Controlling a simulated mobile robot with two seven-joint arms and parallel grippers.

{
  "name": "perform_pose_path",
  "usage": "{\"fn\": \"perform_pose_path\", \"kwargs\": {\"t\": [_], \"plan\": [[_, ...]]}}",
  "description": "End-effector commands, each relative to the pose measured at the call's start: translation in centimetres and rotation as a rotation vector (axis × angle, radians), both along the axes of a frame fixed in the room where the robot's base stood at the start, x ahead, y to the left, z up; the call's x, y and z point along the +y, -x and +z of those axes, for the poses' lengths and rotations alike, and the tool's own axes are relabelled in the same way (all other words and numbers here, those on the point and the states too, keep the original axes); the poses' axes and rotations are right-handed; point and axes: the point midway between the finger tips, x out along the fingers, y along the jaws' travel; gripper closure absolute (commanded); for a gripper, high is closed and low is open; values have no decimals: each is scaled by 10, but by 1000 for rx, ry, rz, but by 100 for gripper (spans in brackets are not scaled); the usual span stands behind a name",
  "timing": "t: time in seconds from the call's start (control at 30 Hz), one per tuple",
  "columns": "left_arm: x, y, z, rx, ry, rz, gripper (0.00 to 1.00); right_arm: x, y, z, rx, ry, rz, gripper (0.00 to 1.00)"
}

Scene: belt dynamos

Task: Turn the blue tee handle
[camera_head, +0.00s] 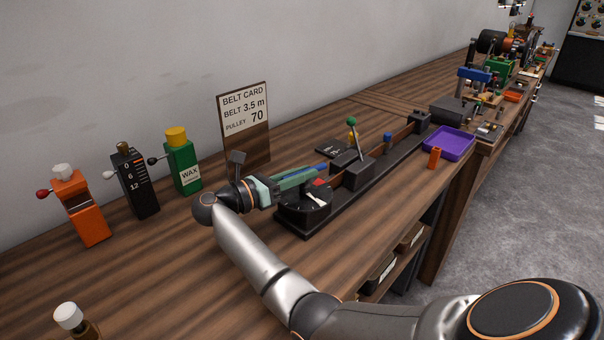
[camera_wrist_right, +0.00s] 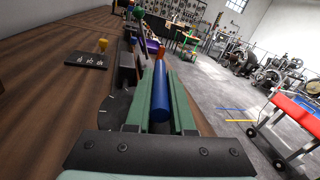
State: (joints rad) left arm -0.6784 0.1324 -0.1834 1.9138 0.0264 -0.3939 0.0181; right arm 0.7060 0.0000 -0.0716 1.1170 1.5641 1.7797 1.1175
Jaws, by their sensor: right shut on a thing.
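The blue tee handle (camera_wrist_right: 160,98) shows in the right wrist view as a blue bar lying lengthwise between the green fingers of my right gripper (camera_wrist_right: 161,90). In the head view only a thin blue strip of the handle (camera_head: 320,167) shows beside the fingers. My right gripper (camera_head: 297,177) is shut on the handle, above a round black dial (camera_head: 305,207) with white marks at the near end of a long black base (camera_head: 345,210). The dial also shows in the wrist view (camera_wrist_right: 113,108), partly covered by the gripper. My left gripper is in neither view.
A green-knobbed lever (camera_head: 353,135) stands on the base beyond the gripper. A belt card (camera_head: 244,115) stands behind. Orange (camera_head: 80,207), black (camera_head: 135,180) and green (camera_head: 184,165) containers stand left. A purple tray (camera_head: 449,153) and orange cylinder (camera_head: 434,158) are right, near the bench edge.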

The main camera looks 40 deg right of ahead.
Motion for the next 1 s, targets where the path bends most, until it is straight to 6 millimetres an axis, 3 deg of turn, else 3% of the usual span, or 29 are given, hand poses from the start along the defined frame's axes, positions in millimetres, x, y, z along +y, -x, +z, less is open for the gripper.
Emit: {"fn": "perform_pose_path", "kwargs": {"t": [0.9, 0.93, 1.0], "plan": [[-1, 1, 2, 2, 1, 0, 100, 0, 1, 0, 1, 0, 132, 100], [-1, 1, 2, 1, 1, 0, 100, 0, 1, 0, 1, 0, 131, 77], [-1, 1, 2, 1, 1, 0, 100, 0, 1, 0, 1, 0, 131, 69]]}}
